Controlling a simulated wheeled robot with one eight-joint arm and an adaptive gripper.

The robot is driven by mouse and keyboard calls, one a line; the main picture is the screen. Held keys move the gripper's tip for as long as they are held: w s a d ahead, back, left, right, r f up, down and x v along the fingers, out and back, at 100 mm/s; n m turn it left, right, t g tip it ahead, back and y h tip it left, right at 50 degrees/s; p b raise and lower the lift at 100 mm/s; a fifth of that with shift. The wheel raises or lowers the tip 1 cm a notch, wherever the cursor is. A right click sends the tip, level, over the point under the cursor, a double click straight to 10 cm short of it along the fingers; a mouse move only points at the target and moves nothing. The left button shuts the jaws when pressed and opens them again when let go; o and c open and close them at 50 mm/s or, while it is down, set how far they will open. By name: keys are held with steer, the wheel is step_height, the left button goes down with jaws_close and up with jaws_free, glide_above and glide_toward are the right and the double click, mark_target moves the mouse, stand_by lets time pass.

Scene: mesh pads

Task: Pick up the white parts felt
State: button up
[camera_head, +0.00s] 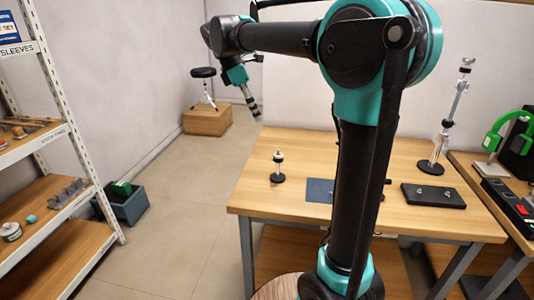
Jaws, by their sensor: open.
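I cannot make out a white parts felt on the wooden table (250,199); my own arm column covers the middle of the tabletop. A flat blue-grey pad (320,190) lies on the table, its right part hidden behind my arm. My gripper (257,115) is open, small in view, and points down near the table's back left corner. I see nothing in it.
A small black-based stand (278,167) is on the table's left half. A black tray (433,196) and a tall metal stand (452,110) are on the right. A shelf (52,205) stands at far left.

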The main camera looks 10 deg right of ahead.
glide_toward(275, 155)
steer(key=x, duration=0.3)
steer(key=shift+d+r+x, duration=0.1)
steer(key=shift+d+x, duration=0.1)
steer(key=shift+x, duration=0.65)
steer(key=shift+d+r+x, duration=0.1)
steer(key=shift+d+x, duration=0.05)
steer(key=shift+x, duration=0.65)
steer(key=shift+d+r+x, duration=0.1)
steer(key=shift+d+x, duration=0.1)
steer(key=shift+x, duration=0.65)
steer(key=shift+w, duration=0.15)
steer(key=c, duration=0.8)
